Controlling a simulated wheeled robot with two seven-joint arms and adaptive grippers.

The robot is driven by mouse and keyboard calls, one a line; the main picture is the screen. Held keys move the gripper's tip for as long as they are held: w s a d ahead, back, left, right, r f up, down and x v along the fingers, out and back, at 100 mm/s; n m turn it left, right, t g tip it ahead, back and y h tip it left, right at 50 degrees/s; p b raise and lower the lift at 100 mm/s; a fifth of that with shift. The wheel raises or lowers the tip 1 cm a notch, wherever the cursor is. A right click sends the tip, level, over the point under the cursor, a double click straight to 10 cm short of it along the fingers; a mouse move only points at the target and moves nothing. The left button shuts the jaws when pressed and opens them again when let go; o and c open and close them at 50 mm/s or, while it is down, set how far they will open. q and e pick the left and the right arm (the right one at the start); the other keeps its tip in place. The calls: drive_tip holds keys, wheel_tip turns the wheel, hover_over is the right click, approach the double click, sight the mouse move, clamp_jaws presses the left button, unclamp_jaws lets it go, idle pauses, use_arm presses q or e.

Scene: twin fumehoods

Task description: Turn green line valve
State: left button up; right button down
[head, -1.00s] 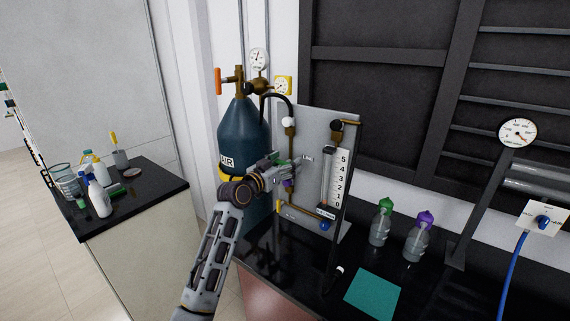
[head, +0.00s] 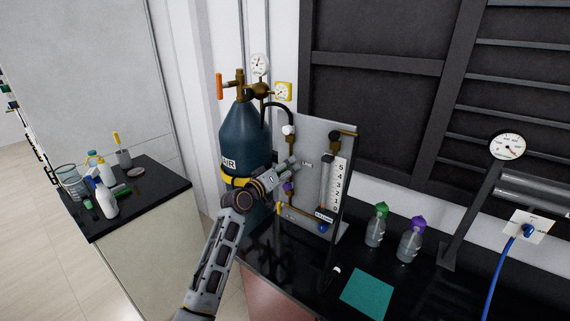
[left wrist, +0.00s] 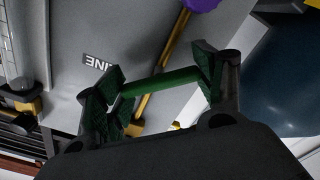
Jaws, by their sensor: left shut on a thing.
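The green line valve shows in the left wrist view as a green bar handle (left wrist: 160,82) beside a brass pipe, in front of the grey panel (head: 312,133) with its "LINE" label. My left gripper (head: 291,168) reaches the panel from the left in the head view and hides the handle there. In the left wrist view its two fingers (left wrist: 158,84) with green-looking pads are at both ends of the handle, shut on it. A purple valve knob (head: 288,187) is below the gripper in the head view. My right gripper is not in view.
A blue AIR cylinder (head: 240,133) stands left of the panel, close to my left arm. A flowmeter (head: 326,185) is on the panel's right. Two bottles (head: 375,228) and a teal mat (head: 367,293) are on the black bench. A side table (head: 150,205) with bottles stands at left.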

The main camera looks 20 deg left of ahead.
use_arm(q)
drive_tip(key=shift+r+n+p, duration=0.15)
drive_tip(key=shift+n+p, duration=0.45)
drive_tip(key=shift+n, duration=0.4)
drive_tip(key=n+p, duration=0.1)
drive_tip(key=n, duration=0.1)
drive_tip(key=shift+n+p, duration=0.3)
drive_tip(key=shift+p, duration=0.1)
drive_tip(key=shift+n+p, duration=0.4)
drive_tip(key=shift+n, duration=0.5)
drive_tip(key=shift+a+f+n, duration=0.1)
drive_tip(key=shift+f+n, duration=0.1)
drive_tip(key=shift+n, duration=1)
drive_tip(key=o, duration=1)
drive_tip(key=shift+o, duration=0.2)
